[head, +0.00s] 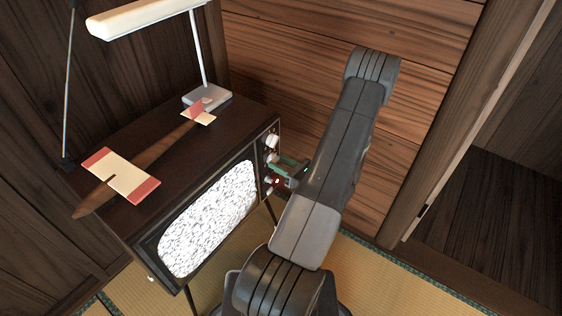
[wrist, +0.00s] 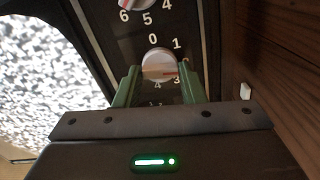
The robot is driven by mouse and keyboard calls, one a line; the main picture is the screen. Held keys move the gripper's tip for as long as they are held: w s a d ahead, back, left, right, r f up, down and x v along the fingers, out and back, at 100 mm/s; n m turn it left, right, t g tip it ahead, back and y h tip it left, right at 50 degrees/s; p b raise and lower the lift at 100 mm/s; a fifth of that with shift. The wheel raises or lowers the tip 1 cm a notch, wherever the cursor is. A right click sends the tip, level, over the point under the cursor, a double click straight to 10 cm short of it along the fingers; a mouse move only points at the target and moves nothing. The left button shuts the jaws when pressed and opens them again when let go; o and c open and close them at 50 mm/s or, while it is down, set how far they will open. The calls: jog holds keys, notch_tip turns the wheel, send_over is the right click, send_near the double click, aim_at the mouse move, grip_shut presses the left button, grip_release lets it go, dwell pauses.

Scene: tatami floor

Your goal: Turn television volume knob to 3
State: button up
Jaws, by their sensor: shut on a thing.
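The television (head: 142,229) stands with its screen full of white static. The knob's red mark points right, towards the space between 1 and 3, close to 3; the number 2 is not visible. My gripper (wrist: 158,88) has its green fingers on either side of this knob, shut on it. My gripper also shows at the panel in the head view, where my arm partly hides it.
An upper knob (wrist: 138,3) with 4, 5 and 6 below it sits just above. A model airplane (head: 122,175) and a white desk lamp (head: 205,97) are on top of the television. A wooden wall (head: 300,60) is close on the right.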

jog(key=m+p, duration=0.2)
jog(key=m, duration=0.3)
jog(key=shift+m, duration=0.3)
jog(key=shift+m+p, duration=0.65)
jog(key=shift+m, duration=1.55)
jog(key=o, duration=1)
jog(key=shift+d, duration=0.1)
jog(key=v, duration=1.3)
jog(key=shift+s+d+p, duration=0.25)
jog(key=shift+p, duration=0.15)
jog(key=shift+a, duration=0.1)
jog(key=x, duration=1.3)
jog(key=shift+w+a+b, duration=0.3)
jog(key=shift+b, duration=0.05)
